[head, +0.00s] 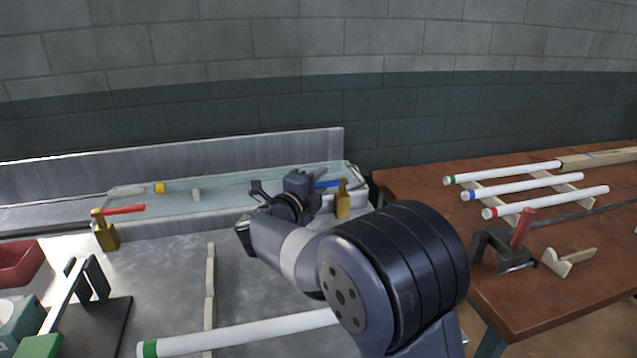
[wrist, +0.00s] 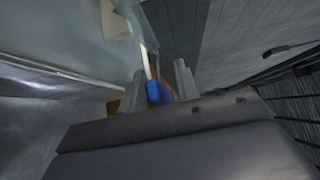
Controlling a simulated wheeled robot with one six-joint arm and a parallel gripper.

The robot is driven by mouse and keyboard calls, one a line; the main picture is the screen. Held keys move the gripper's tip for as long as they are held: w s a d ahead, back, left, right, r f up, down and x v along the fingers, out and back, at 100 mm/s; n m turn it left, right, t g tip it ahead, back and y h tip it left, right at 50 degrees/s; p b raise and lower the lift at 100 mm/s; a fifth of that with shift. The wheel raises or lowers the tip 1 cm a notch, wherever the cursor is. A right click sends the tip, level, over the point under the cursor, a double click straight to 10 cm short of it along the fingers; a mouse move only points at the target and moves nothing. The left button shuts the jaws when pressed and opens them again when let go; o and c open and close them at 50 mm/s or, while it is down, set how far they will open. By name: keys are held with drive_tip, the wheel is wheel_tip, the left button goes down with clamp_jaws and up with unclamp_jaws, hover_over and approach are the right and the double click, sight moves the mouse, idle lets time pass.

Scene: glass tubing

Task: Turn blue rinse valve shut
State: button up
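The blue rinse valve has a blue lever (head: 327,184) on a brass body (head: 343,203), at the right end of the glass-topped trough in the head view. The lever points left from the body, toward my gripper (head: 305,184). In the wrist view, the blue lever (wrist: 154,92) lies between the two fingers of my gripper (wrist: 161,82). The fingers stand apart on either side of it, and I see no clear grip on it. The brass body is mostly hidden behind my gripper in the wrist view.
A second valve with a red lever (head: 124,210) stands at the trough's left end. White tubes with coloured ends lie on the front bench and on the brown table (head: 420,195) at right. A red tray (head: 18,262) sits at far left. The wall is close behind.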

drive_tip(key=v, duration=1)
drive_tip(key=shift+s+a, duration=0.2)
drive_tip(key=shift+s, duration=0.15)
drive_tip(key=x, duration=1.1)
drive_tip(key=shift+f, duration=0.1)
drive_tip(key=shift+s+n+t+y+b, duration=0.2)
drive_tip(key=shift+n+t+y+b, duration=0.1)
drive_tip(key=shift+y+b, duration=0.1)
drive_tip(key=shift+w+r+h+p, duration=0.1)
drive_tip(key=shift+r+h+p, duration=0.1)
drive_tip(key=shift+h+p, duration=0.15)
